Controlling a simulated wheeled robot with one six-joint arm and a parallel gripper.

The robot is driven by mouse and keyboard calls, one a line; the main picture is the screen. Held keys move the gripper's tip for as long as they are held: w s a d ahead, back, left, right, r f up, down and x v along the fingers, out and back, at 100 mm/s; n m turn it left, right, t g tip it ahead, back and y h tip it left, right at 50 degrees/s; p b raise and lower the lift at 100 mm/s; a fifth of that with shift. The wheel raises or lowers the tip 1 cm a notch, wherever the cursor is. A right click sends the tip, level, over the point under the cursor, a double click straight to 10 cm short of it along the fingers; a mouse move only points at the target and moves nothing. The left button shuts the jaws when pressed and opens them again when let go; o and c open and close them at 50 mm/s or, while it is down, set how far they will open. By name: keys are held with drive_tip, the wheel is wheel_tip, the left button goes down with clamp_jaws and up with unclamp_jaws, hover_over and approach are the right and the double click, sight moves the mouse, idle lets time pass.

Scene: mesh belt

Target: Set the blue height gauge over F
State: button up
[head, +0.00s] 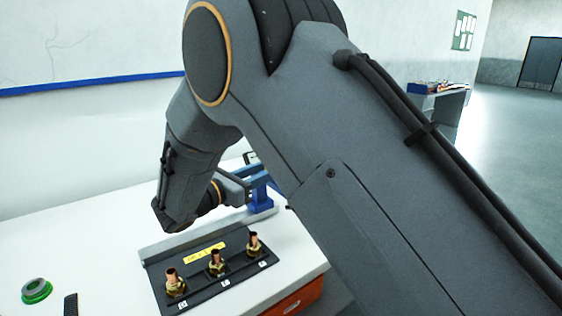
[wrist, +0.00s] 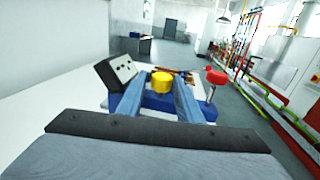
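The black fixture (head: 195,240) lies on the white table and holds three brass fittings with copper-coloured tops: left (head: 175,283), middle (head: 216,263) and right (head: 254,245). Each has a small white label in front, too small to read, so I cannot tell which is F. A blue object (head: 261,199) stands behind the fixture, partly hidden by my arm; I cannot tell whether it is the height gauge. My gripper (head: 262,165) is close to it. In the wrist view its fingers (wrist: 159,92) are apart, with a yellow cylinder (wrist: 161,80) and blue body (wrist: 155,104) beyond and between them.
In the wrist view a black box with buttons (wrist: 116,72) stands left, and a red knob (wrist: 216,77) right. A green ring (head: 37,290) and a dark strip (head: 71,305) lie at the table's left. An orange drawer (head: 296,300) is below the table edge.

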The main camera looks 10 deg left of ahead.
drive_tip(key=p+x, duration=0.1)
drive_tip(key=x, duration=0.5)
drive_tip(key=shift+d, duration=0.2)
drive_tip(key=shift+s, duration=0.1)
drive_tip(key=shift+c, duration=0.4)
clamp_jaws()
